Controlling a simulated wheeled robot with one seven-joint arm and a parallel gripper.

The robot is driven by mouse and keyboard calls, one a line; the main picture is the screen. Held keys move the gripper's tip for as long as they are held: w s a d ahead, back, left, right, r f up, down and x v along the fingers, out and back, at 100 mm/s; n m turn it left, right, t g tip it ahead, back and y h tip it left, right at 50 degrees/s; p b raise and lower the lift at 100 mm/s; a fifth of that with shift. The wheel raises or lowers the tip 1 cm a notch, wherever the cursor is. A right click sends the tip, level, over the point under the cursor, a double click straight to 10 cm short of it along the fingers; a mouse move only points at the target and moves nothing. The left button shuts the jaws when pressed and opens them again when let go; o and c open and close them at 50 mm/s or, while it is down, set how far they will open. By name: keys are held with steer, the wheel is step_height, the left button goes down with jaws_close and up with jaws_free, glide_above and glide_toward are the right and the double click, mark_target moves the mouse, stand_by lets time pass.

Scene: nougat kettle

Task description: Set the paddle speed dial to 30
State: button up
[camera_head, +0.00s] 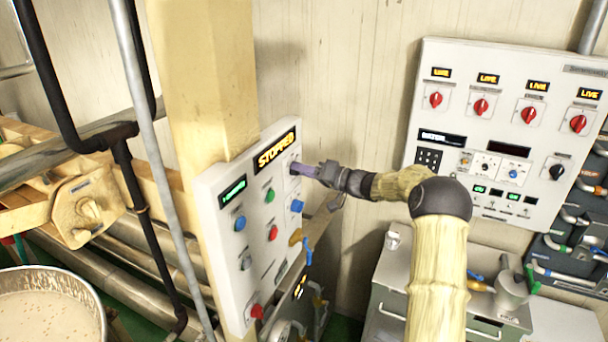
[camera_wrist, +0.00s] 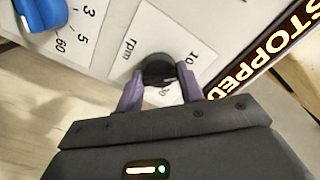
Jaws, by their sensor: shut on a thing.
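The knob's pointer is too dark to read surely. In the head view my gripper (camera_head: 300,171) reaches the upper right of the white control panel (camera_head: 212,200), just under the STOPPED display (camera_head: 275,149). The dial itself is hidden there behind the fingers.
A blue knob (camera_wrist: 40,12) with a scale of 3, 5 and 60 sits beside the dial. The panel also carries green (camera_head: 270,195), red (camera_head: 273,233) and blue buttons. A second panel (camera_head: 500,65) with red switches hangs at right. A kettle (camera_head: 50,310) stands lower left.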

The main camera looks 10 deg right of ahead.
steer(key=shift+f+m+b, duration=0.15)
steer(key=shift+m+b, duration=2.65)
steer(key=shift+m, duration=6.7)
steer(key=o, duration=1)
